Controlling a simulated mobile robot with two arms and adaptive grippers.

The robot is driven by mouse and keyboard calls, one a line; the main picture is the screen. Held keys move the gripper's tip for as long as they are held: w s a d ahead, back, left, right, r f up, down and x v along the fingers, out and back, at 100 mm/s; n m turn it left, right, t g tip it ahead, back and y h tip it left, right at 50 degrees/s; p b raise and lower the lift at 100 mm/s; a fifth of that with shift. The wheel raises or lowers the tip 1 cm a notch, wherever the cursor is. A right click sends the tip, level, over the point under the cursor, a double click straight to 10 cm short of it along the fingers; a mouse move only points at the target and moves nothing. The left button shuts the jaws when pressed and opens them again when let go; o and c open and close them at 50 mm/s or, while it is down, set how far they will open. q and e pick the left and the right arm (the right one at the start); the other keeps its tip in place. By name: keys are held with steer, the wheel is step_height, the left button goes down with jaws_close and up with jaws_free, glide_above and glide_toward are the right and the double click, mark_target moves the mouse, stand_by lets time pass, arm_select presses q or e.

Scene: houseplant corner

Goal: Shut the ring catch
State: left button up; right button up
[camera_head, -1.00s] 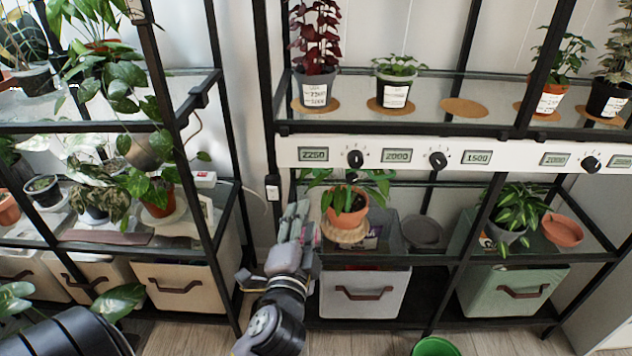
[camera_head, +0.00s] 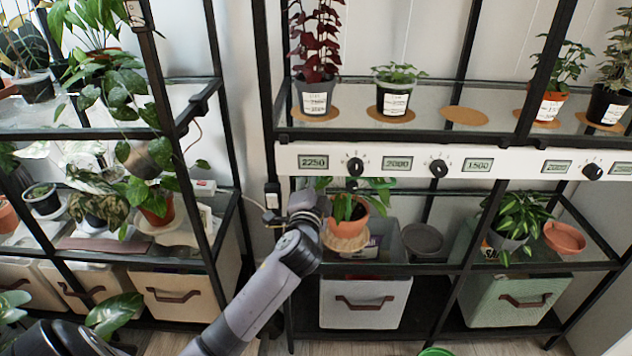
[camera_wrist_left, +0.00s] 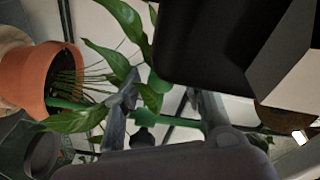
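The plant in the orange pot (camera_head: 346,222) stands on the right rack's lower shelf. It also shows sideways in the left wrist view (camera_wrist_left: 42,80), its opening facing right. A green support (camera_wrist_left: 182,122) runs out from the pot among leaves. I cannot make out clearly whether its ring catch is open or shut. My left gripper (camera_head: 318,202) is at the left side of this plant, its fingertips hidden in the head view. In the left wrist view the two fingers (camera_wrist_left: 164,112) are apart, with green parts between or just behind them. My right gripper is not in view.
A black box-like shape (camera_wrist_left: 210,40) is close to the gripper in the left wrist view. A rack post and a small black device (camera_head: 272,195) stand left of the hand. The white rail with dials (camera_head: 400,162) runs above. A grey saucer (camera_head: 423,238) sits right of the pot.

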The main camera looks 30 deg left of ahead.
arm_select(q)
steer(key=shift+w, duration=0.1)
steer(key=shift+c, duration=0.4)
jaws_close()
